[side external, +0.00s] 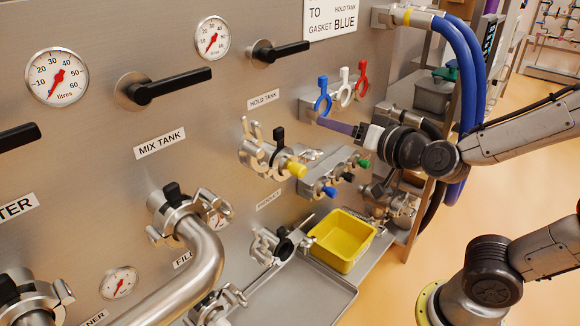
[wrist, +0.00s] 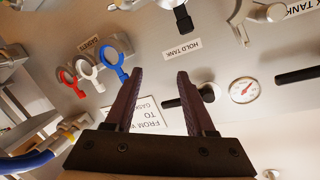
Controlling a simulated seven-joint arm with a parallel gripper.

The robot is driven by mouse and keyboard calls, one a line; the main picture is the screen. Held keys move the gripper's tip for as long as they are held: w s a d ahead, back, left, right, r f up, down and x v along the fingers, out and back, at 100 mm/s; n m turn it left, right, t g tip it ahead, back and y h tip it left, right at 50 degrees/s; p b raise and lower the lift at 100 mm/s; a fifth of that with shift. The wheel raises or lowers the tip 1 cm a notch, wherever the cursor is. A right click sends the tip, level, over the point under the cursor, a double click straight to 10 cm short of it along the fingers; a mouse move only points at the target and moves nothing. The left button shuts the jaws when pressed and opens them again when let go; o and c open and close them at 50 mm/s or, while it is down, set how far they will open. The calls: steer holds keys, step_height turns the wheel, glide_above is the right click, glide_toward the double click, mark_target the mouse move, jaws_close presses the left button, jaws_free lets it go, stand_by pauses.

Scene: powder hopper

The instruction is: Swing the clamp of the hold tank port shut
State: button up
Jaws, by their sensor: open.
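The hold tank port (side external: 262,158) is on the steel panel below the HOLD TANK label, with a yellow-ended part in front of it. Its clamp (side external: 250,129) has a silver arm standing up and out to the left of a black knob (side external: 278,135), so it looks open. In the upside-down wrist view the knob (wrist: 183,19) and silver clamp parts (wrist: 240,27) show at the top edge, partly cut off. My gripper (side external: 320,121) is to the right of the port and slightly higher, apart from it. In the wrist view its dark purple fingers (wrist: 160,75) are spread and empty.
Blue (side external: 322,94), white (side external: 344,88) and red (side external: 362,78) hanging pieces are just above my gripper. A valve block with coloured knobs (side external: 345,175) is below. A yellow bin (side external: 341,240) stands lower. Blue hoses (side external: 468,90) hang at right.

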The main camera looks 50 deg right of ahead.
steer(key=a+m+t, duration=0.2)
steer(key=a+m, duration=0.1)
steer(key=a, duration=0.3)
steer(key=n+y, duration=0.2)
steer(key=y, duration=0.2)
glide_toward(261, 153)
steer(key=w, duration=0.2)
steer(key=shift+w+a+f, duration=0.1)
steer(key=shift+w, duration=2.2)
steer(key=shift+w+f, duration=0.1)
steer(key=shift+w, duration=2.25)
